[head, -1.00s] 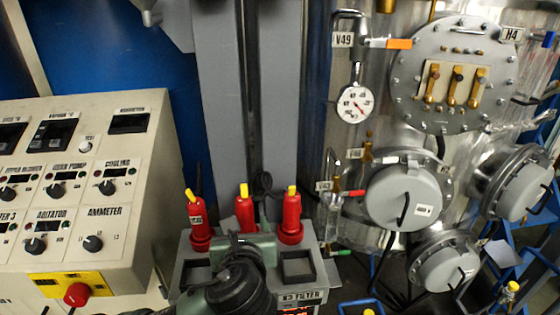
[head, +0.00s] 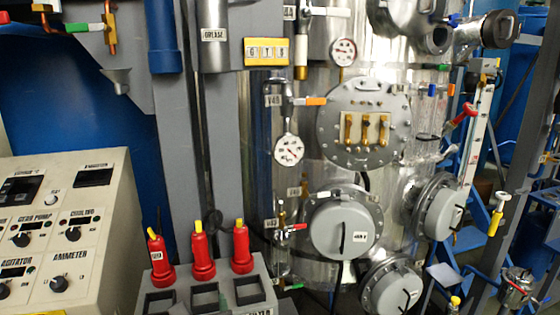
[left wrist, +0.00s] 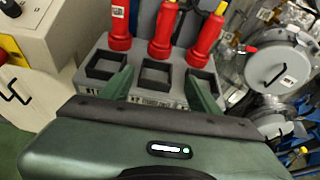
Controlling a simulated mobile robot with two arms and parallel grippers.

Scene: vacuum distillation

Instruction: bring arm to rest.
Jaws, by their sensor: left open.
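My left gripper (left wrist: 160,78) shows in the left wrist view, its two green fingers spread apart with nothing between them. The fingers are over the front of a grey holder (left wrist: 92,44), around its middle square slot in the picture. I cannot tell whether they touch it. The holder also shows at the bottom of the head view (head: 262,270). Three red bottles with yellow tips stand in its back row: a left one (head: 160,258), a middle one (head: 203,258) and a right one (head: 241,250). The front slots look empty. My right gripper is in neither view.
A cream control panel (head: 110,215) with knobs stands at the left. A large metal vessel with round flanges (head: 345,228), a gauge (head: 288,150) and valves fills the middle and right. A blue frame (head: 480,215) stands at the far right.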

